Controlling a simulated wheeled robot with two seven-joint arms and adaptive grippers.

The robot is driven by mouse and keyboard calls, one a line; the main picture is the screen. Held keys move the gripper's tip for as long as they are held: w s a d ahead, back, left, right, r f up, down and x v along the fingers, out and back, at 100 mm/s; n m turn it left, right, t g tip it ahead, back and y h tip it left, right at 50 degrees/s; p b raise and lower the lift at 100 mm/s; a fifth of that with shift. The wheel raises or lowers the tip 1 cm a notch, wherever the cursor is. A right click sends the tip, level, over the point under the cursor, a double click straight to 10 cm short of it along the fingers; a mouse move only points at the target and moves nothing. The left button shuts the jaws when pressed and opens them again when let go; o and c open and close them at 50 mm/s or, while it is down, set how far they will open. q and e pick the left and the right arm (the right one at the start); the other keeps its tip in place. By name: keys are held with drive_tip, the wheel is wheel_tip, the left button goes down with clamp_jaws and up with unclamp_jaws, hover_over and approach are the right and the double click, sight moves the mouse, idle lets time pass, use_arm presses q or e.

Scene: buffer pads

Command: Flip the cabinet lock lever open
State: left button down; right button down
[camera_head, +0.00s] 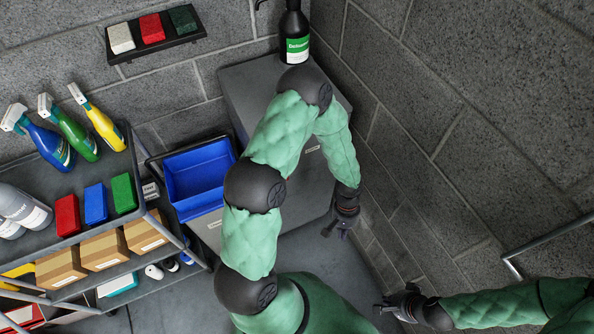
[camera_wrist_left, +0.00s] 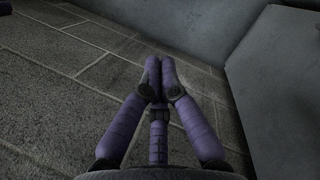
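The grey cabinet (camera_head: 245,90) stands in the corner by the walls, with my left arm across much of its front. A small pale label shows on its front beside the arm. I cannot make out the lock lever; it is hidden or too small. My left gripper (camera_head: 331,232) is at the cabinet's right side, near the right wall. In the left wrist view its purple fingers (camera_wrist_left: 159,72) come together at the tips with nothing between them. A smooth grey panel (camera_wrist_left: 285,80) is to their right. My right gripper (camera_head: 382,307) is low by the right wall; its fingers are too small to judge.
A dark bottle (camera_head: 295,38) stands on the cabinet top. A blue bin (camera_head: 200,172) is left of the cabinet. A shelf cart (camera_head: 100,215) with spray bottles, pads and boxes fills the left. A wall rack (camera_head: 155,42) holds three pads. A metal rail (camera_head: 550,240) is at right.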

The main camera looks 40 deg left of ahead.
use_arm(q)
drive_tip(key=w+a+r+n+y+b, duration=0.1)
drive_tip(key=w+a+r+n+y, duration=0.4)
drive_tip(key=a, duration=0.5)
drive_tip(key=w+a+r+n+y+b, duration=0.15)
drive_tip(key=w+a+r+y, duration=0.25)
drive_tip(key=w+a+r, duration=0.4)
drive_tip(key=s+a+f+b, duration=0.2)
drive_tip(key=s+a+f, duration=0.5)
drive_tip(key=f, duration=0.3)
drive_tip(key=shift+a+f+n, duration=0.15)
drive_tip(key=shift+a+n, duration=0.3)
drive_tip(key=shift+a, duration=0.4)
drive_tip(key=shift+f+b, duration=0.1)
drive_tip(key=shift+b, duration=0.2)
drive_tip(key=b, duration=0.1)
drive_tip(key=s+f+g+b, duration=0.1)
drive_tip(key=b, duration=0.1)
drive_tip(key=shift+s+a+y, duration=0.2)
drive_tip(key=shift+a+y, duration=0.15)
drive_tip(key=shift+y, duration=0.05)
